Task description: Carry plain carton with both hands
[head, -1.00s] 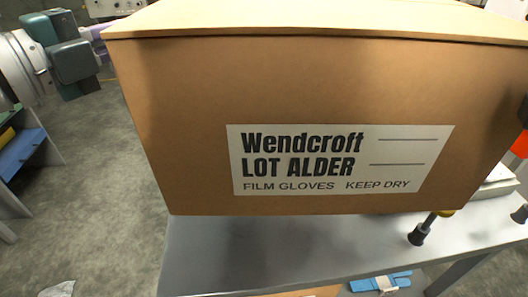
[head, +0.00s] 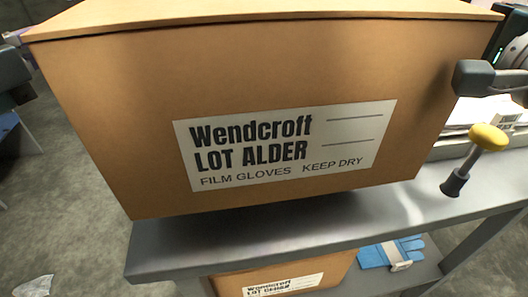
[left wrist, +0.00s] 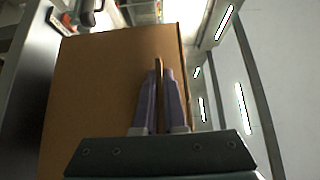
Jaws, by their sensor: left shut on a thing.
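A large brown carton (head: 270,75) fills the middle of the head view. Its front has a white label reading Wendcroft LOT ALDER, FILM GLOVES, KEEP DRY. It is over a grey tabletop (head: 330,235), tilted in the picture; I cannot tell whether it touches the top. In the left wrist view, my left gripper (left wrist: 160,75) has its purple fingers shut on a thin brown edge of the carton (left wrist: 95,85). Its fingertips are out of sight in the head view.
Another labelled carton (head: 275,278) and blue gloves (head: 392,252) are below the tabletop. A yellow-topped tool (head: 480,150) is on the tabletop at right, near a tray of papers (head: 470,115). Open grey floor (head: 70,190) lies to the left.

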